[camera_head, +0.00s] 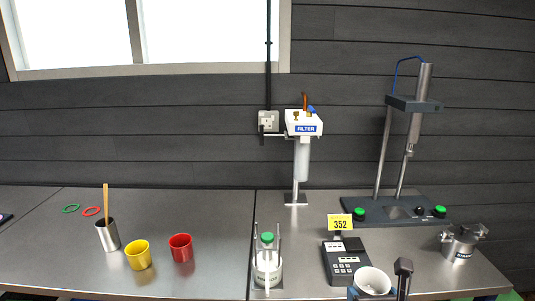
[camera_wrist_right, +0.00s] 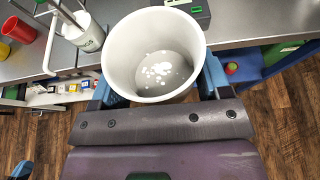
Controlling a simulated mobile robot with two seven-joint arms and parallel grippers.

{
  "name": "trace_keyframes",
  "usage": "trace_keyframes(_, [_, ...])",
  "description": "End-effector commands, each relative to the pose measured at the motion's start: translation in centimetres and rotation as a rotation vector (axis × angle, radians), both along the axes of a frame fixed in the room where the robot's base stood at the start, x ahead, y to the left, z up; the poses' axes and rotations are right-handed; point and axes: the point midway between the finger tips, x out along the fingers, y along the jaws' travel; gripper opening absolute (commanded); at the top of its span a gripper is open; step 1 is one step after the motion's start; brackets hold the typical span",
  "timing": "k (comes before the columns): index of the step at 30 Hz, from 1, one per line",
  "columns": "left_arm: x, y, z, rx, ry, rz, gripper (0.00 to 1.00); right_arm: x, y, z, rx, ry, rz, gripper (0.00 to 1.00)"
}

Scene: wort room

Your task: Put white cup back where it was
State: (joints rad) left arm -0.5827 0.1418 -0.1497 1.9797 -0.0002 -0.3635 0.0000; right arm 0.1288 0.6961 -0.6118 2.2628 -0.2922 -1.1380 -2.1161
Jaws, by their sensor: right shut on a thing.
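The white cup (camera_head: 372,281) is at the front edge of the counter, in front of the black scale with the yellow 352 display. My right gripper (camera_head: 379,280) is shut on it, with one finger on each side. In the right wrist view, the cup (camera_wrist_right: 122,72) is between the blue fingers of the right gripper (camera_wrist_right: 157,90), its open mouth facing the camera. White flecks show on its grey bottom. Its underside is hidden, and I cannot tell its height over the counter.
The scale (camera_head: 346,265) stands just behind the cup. Red (camera_head: 181,248) and yellow (camera_head: 139,256) cups stand left. Counter between red cup and holder is clear.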

Motion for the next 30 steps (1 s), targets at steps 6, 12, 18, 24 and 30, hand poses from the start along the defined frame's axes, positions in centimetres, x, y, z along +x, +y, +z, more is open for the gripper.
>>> trace_keyframes(6, [-1.3, 0.2, -0.7, 0.0, 0.024, 0.008, 0.0, 0.0, 0.0, -0.1, 0.0, -0.001, 0.0, 0.45])
trace_keyframes(12, [-1.2, 0.2, -0.7, 0.0, 0.024, 0.008, 0.0, 0.0, 0.0, 0.0, -0.003, -0.002, 0.002, 0.45])
trace_keyframes(18, [-1.3, 0.9, -0.6, 0.003, 0.023, 0.017, 0.0, 0.4, 0.9, -0.1, 0.005, -0.001, 0.011, 0.45])
trace_keyframes(24, [-1.5, 3.8, -0.7, -0.001, 0.024, 0.042, 0.0, 1.4, 4.2, 0.0, 0.001, -0.001, 0.035, 0.45])
trace_keyframes(30, [-1.8, 6.7, -0.7, -0.001, 0.023, 0.073, 0.0, 2.6, 7.8, -0.1, 0.001, -0.001, 0.066, 0.45])
